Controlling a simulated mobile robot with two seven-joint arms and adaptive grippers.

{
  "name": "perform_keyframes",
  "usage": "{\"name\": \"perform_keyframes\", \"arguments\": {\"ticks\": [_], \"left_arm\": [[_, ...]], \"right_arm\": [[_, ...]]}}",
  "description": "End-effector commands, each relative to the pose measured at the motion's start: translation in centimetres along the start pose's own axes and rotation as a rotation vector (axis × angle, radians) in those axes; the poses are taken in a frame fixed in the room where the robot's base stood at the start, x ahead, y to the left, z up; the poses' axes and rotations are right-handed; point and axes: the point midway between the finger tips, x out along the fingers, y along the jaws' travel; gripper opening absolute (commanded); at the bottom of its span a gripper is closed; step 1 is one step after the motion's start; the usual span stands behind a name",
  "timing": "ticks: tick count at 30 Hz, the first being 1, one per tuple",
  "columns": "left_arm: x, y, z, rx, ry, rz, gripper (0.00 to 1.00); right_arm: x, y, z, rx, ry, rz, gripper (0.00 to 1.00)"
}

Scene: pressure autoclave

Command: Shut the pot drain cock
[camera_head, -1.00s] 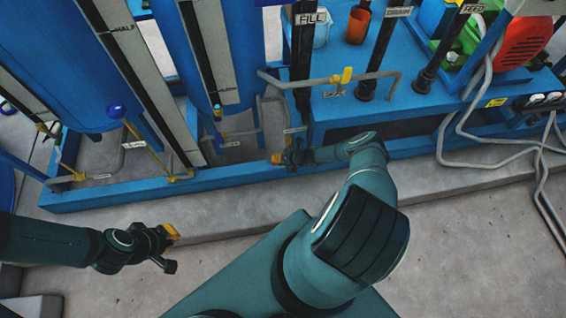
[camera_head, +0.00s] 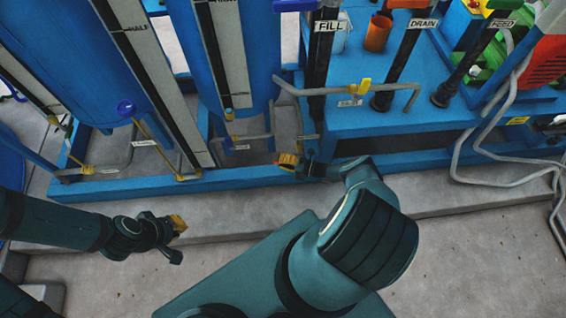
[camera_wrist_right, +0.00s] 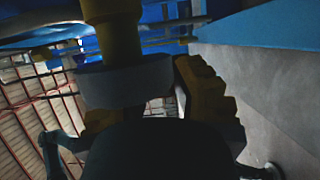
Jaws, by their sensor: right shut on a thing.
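My right gripper (camera_head: 290,161) is low in front of the blue frame, below the end of a grey pipe (camera_head: 298,115). In the right wrist view its yellow fingers (camera_wrist_right: 150,105) stand on either side of a grey piece (camera_wrist_right: 125,82), with a dull yellow post (camera_wrist_right: 112,35) above it. The gripper is shut on this piece, which looks like part of a cock. The small label by the pipe (camera_head: 308,138) is too small to read, so I cannot confirm which cock it is. My left gripper (camera_head: 178,238) hangs empty over the floor; its finger gap is unclear.
A yellow-handled valve (camera_head: 363,90) sits on a grey pipe at the right. Two blue tanks with gauge boards stand behind, with a blue-knobbed valve (camera_head: 126,109) at the left. The blue base rail (camera_head: 130,188) runs along the front. Grey hoses (camera_head: 465,165) lie at the right.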

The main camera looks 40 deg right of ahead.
Motion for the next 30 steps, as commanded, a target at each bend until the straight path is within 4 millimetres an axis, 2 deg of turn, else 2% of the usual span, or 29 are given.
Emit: {"name": "perform_keyframes", "arguments": {"ticks": [19, 20, 22, 30], "left_arm": [[-0.02, 0.01, 0.00, 0.000, 0.000, 0.000, 0.00], [-0.03, 0.01, 0.00, 0.000, 0.000, 0.000, 0.00], [-0.03, 0.02, 0.00, 0.000, 0.000, 0.000, 0.00], [-0.01, 0.01, 0.00, 0.000, 0.000, 0.000, 0.00]], "right_arm": [[0.37, 0.59, -0.25, 0.023, 0.007, 0.055, 0.00], [0.37, 0.59, -0.25, 0.023, 0.007, 0.055, 0.29], [0.35, 0.59, -0.24, 0.023, 0.007, 0.055, 0.53], [0.15, 0.46, -0.13, 0.021, 0.004, 0.049, 0.55]]}}
